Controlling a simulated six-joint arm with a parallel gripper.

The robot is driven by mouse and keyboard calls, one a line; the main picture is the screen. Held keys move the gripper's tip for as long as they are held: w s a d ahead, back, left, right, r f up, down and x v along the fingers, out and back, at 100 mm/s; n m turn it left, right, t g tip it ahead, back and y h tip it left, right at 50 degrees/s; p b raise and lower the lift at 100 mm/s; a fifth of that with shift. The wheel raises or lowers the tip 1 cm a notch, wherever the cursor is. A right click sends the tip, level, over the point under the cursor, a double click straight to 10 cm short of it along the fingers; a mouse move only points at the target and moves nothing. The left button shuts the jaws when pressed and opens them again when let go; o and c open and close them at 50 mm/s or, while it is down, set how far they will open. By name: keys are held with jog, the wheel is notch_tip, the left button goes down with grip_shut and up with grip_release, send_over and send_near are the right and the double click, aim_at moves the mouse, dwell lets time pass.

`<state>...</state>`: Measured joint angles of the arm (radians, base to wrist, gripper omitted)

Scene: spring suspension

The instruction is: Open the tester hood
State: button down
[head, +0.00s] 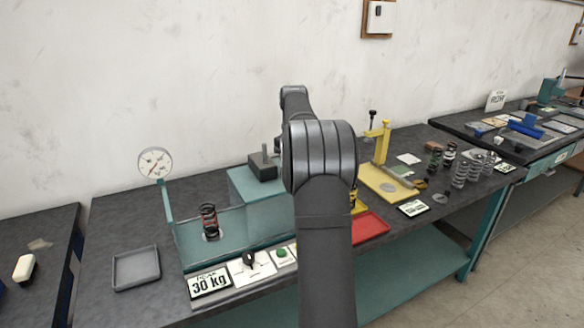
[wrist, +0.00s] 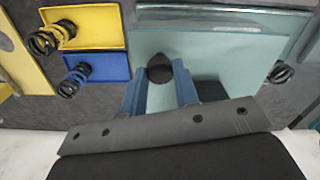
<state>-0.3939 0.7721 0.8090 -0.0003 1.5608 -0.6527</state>
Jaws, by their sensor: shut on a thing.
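The tester stands on the bench in the head view, with a teal base (head: 190,258), a round dial gauge (head: 155,162) on a post and a red and black spring (head: 209,220) upright on it. In the wrist view a clear, pale teal panel (wrist: 225,50), apparently the hood, lies beneath my gripper (wrist: 160,80). A dark rounded knob (wrist: 160,67) sits between my blue fingers, which are shut on it. A dark spring (wrist: 281,73) shows at the right of the panel. In the head view my arm hides the gripper and knob.
Yellow (wrist: 95,18) and blue (wrist: 108,68) trays with springs lie left of the panel in the wrist view. The head view shows a grey tray (head: 136,268), a 30 kg card (head: 209,283), a red tray (head: 370,228) and a yellow press (head: 383,150) with several springs beyond.

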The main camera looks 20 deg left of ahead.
jog(key=c, duration=1.1)
grip_release()
notch_tip(320, 180, up, 12)
jog(key=shift+f, duration=0.1)
notch_tip(320, 180, down, 11)
jog(key=shift+f, duration=0.15)
jog(key=shift+s+f, duration=0.1)
jog(key=shift+f, duration=0.3)
jog(key=shift+s+a+r, duration=0.1)
jog(key=shift+s+a, duration=0.3)
jog(key=shift+a, duration=0.05)
